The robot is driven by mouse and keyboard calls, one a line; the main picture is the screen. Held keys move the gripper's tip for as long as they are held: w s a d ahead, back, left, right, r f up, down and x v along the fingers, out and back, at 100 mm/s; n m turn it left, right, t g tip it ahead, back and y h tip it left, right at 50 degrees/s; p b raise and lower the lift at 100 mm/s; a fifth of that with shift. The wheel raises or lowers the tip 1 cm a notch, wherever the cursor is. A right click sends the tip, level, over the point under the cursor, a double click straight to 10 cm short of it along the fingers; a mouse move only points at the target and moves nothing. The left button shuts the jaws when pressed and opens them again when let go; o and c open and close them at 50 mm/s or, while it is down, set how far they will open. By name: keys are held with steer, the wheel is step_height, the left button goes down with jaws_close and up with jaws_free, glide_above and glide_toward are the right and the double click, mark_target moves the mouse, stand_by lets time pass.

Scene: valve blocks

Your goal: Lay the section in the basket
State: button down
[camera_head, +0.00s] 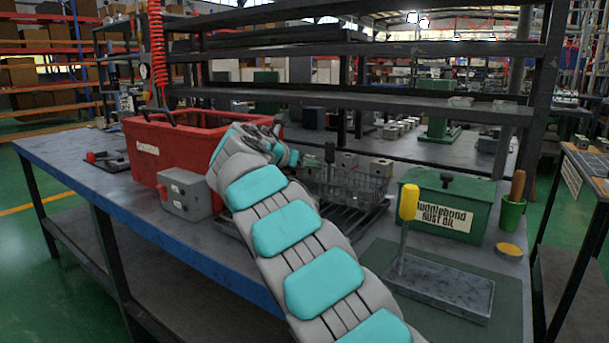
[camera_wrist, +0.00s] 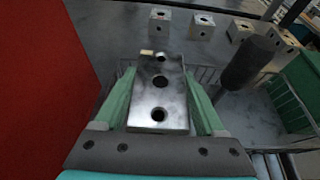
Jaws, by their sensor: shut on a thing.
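The section (camera_wrist: 158,97) is a shiny metal block with several round holes in a row, seen in the wrist view. My gripper (camera_wrist: 157,78) is shut on it, with a green finger along each side. The wire basket (camera_head: 352,190) stands on the bench in the head view, just right of my wrist. In the wrist view its wire wall (camera_wrist: 288,100) shows to the right of and beyond the section. I cannot tell how high the section is held.
A red bin (camera_head: 190,138) stands left of my gripper, with a grey box (camera_head: 184,194) before it. A dark upright cylinder (camera_wrist: 250,62) rises by the basket. Several metal blocks (camera_wrist: 201,26) lie beyond. A green oil box (camera_head: 440,203) stands to the right.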

steer(key=shift+f+b, duration=1.45)
steer(key=shift+b, duration=0.35)
steer(key=shift+r, duration=0.15)
jaws_free()
steer(key=shift+s+a, duration=0.1)
steer(key=shift+s, duration=0.05)
steer(key=v, duration=1)
steer(key=shift+s+a+r+p, duration=0.1)
steer(key=shift+s+r+p, duration=0.15)
steer(key=shift+p, duration=0.1)
steer(key=shift+s+a+r, duration=0.1)
steer(key=shift+s+a, duration=0.15)
steer(key=shift+s, duration=0.2)
